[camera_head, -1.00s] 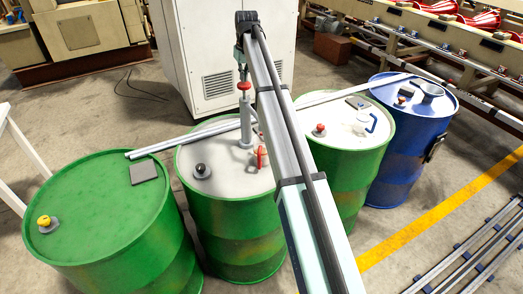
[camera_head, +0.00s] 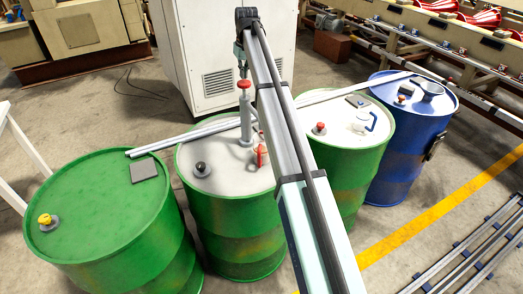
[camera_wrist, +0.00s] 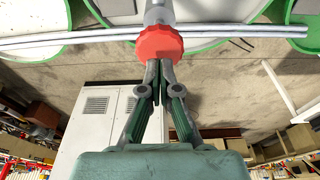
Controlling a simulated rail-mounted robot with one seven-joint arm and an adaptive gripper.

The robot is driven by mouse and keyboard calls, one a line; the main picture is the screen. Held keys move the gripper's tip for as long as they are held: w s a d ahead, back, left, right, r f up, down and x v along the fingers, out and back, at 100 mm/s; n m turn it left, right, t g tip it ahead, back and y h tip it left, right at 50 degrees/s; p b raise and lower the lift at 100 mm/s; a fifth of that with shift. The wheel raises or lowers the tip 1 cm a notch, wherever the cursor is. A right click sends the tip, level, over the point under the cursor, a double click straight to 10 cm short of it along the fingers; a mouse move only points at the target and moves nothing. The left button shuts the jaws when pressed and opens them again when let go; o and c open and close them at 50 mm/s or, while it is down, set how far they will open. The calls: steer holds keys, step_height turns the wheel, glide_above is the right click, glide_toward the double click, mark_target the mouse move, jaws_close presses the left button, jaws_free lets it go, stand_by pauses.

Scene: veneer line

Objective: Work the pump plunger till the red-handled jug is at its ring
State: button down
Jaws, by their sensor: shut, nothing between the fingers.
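The pump (camera_head: 246,125) stands upright on the white lid of the second drum, with a red plunger knob (camera_head: 244,85) on top. My gripper (camera_head: 243,70) is shut and empty, pointing down just above the knob. In the wrist view, my fingertips (camera_wrist: 158,66) are at the edge of the red knob (camera_wrist: 160,43); I cannot tell whether they touch it. The red-handled jug (camera_head: 260,156) stands beside the pump, partly hidden by my arm. Its ring and liquid level cannot be made out.
Green drums (camera_head: 105,210) stand left and right, with a blue drum (camera_head: 410,150) farther right. A blue-handled jug (camera_head: 364,124) stands on the third drum. Metal rails (camera_head: 185,138) lie across the lids behind the pump. A white cabinet (camera_head: 220,50) stands behind.

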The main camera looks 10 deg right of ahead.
mark_target(244, 82)
steer(key=shift+f+b, duration=0.8)
steer(key=shift+f, duration=2)
steer(key=shift+r, duration=0.2)
steer(key=shift+r+p, duration=1.25)
steer(key=shift+r, duration=1.45)
step_height(244, 82, up, 6)
steer(key=p, duration=0.2)
steer(key=shift+p, duration=0.3)
